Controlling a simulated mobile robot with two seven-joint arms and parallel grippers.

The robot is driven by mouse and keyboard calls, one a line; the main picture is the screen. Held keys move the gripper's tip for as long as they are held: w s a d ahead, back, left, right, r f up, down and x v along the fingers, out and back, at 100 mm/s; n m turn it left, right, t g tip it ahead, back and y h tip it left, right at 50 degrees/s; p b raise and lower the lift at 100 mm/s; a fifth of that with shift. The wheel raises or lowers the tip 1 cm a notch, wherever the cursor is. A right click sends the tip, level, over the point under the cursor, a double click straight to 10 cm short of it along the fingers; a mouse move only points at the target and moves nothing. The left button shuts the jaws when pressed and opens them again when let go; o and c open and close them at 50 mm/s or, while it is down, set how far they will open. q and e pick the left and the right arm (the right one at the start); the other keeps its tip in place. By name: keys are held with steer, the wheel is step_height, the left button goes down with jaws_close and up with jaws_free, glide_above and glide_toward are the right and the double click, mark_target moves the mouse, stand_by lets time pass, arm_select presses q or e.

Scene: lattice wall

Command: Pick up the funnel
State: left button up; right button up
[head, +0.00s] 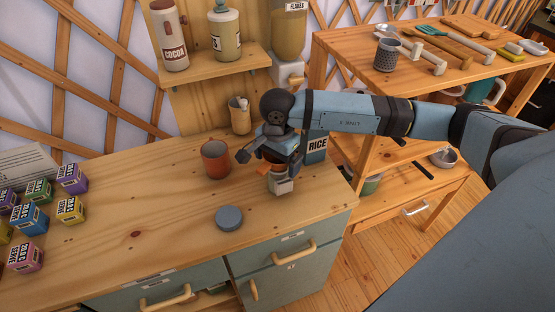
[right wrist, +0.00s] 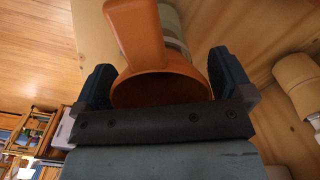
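The orange funnel (right wrist: 145,45) shows large in the right wrist view, its wide mouth facing the camera and a narrow part extending upward in the picture. My right gripper (right wrist: 162,85) has one dark finger on each side of it. The fingers are wide apart, and I cannot tell whether either touches the funnel. In the head view, my right gripper (head: 263,163) is over the wooden counter, right of the orange-brown cup, and hides most of the funnel. My left gripper is not in view.
The orange-brown cup (head: 215,159) stands close left of the gripper, with a blue-grey disc (head: 229,218) in front. Colored boxes (head: 39,191) sit at the far left. The counter's (head: 130,210) middle is clear.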

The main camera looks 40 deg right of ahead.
steer(key=c, duration=0.6)
steer(key=shift+c, duration=0.2)
steer(key=shift+r, duration=0.15)
